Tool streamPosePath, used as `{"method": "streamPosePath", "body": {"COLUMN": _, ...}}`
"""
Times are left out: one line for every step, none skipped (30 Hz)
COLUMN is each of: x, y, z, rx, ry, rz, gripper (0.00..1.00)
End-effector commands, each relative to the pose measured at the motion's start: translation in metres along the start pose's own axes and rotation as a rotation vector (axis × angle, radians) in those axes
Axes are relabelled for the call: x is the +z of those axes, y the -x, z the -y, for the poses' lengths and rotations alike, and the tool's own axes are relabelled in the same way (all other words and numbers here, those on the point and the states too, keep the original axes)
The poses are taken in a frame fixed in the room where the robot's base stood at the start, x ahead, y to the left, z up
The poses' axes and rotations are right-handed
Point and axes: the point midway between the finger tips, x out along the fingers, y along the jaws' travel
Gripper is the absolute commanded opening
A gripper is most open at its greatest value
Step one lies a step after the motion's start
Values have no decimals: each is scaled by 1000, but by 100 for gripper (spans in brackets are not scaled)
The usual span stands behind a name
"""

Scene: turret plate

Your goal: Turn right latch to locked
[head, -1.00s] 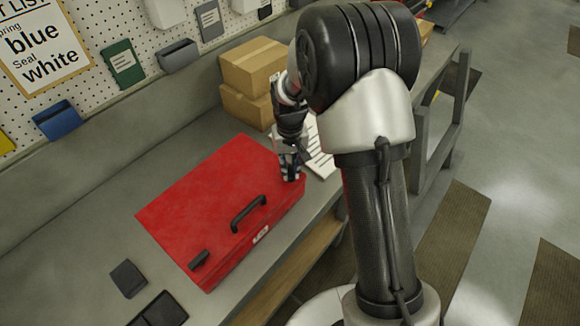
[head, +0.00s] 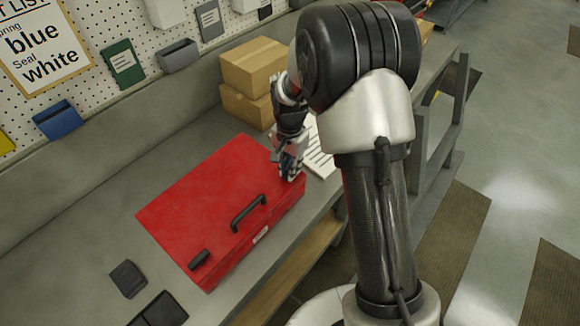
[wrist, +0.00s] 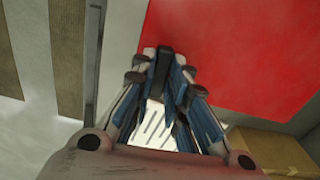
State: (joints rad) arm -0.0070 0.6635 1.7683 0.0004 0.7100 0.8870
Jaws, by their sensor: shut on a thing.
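The red case (head: 205,190) lies shut on the bench, with a black handle (head: 248,213) near its front edge. The left latch (head: 199,260) is a dark bar at the case's lower left corner. My gripper (head: 289,172) points down at the case's right front corner, where the right latch is. In the wrist view my gripper (wrist: 163,78) is shut on a dark bar, the right latch (wrist: 164,62), at the edge of the red lid. The fingers hide most of the latch, and I cannot read its angle well.
Two stacked cardboard boxes (head: 254,67) stand behind the case. A white printed sheet (head: 318,155) lies on the bench beside my gripper. Small dark items (head: 128,279) lie left of the case. The bench's front edge runs close to the case.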

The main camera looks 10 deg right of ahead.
Motion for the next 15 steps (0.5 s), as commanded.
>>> {"method": "streamPosePath", "body": {"x": 0, "y": 0, "z": 0, "rx": -1, "ry": -17, "rz": -1, "gripper": 0}}
{"method": "streamPosePath", "body": {"x": 0, "y": 0, "z": 0, "rx": -1, "ry": -28, "rz": -1, "gripper": 0}}
{"method": "streamPosePath", "body": {"x": 0, "y": 0, "z": 0, "rx": -1, "ry": -39, "rz": -1, "gripper": 0}}
{"method": "streamPosePath", "body": {"x": 0, "y": 0, "z": 0, "rx": -1, "ry": -46, "rz": -1, "gripper": 0}}
{"method": "streamPosePath", "body": {"x": 0, "y": 0, "z": 0, "rx": -1, "ry": -53, "rz": -1, "gripper": 0}}
{"method": "streamPosePath", "body": {"x": 0, "y": 0, "z": 0, "rx": -1, "ry": -61, "rz": -1, "gripper": 0}}
{"method": "streamPosePath", "body": {"x": 0, "y": 0, "z": 0, "rx": -1, "ry": -66, "rz": -1, "gripper": 0}}
{"method": "streamPosePath", "body": {"x": 0, "y": 0, "z": 0, "rx": -1, "ry": -69, "rz": -1, "gripper": 0}}
{"method": "streamPosePath", "body": {"x": 0, "y": 0, "z": 0, "rx": -1, "ry": -73, "rz": -1, "gripper": 0}}
{"method": "streamPosePath", "body": {"x": 0, "y": 0, "z": 0, "rx": -1, "ry": -75, "rz": -1, "gripper": 0}}
{"method": "streamPosePath", "body": {"x": 0, "y": 0, "z": 0, "rx": -1, "ry": -76, "rz": -1, "gripper": 0}}
{"method": "streamPosePath", "body": {"x": 0, "y": 0, "z": 0, "rx": -1, "ry": -78, "rz": -1, "gripper": 0}}
{"method": "streamPosePath", "body": {"x": 0, "y": 0, "z": 0, "rx": -1, "ry": -79, "rz": -1, "gripper": 0}}
{"method": "streamPosePath", "body": {"x": 0, "y": 0, "z": 0, "rx": -1, "ry": -79, "rz": -1, "gripper": 0}}
{"method": "streamPosePath", "body": {"x": 0, "y": 0, "z": 0, "rx": -1, "ry": -80, "rz": -1, "gripper": 0}}
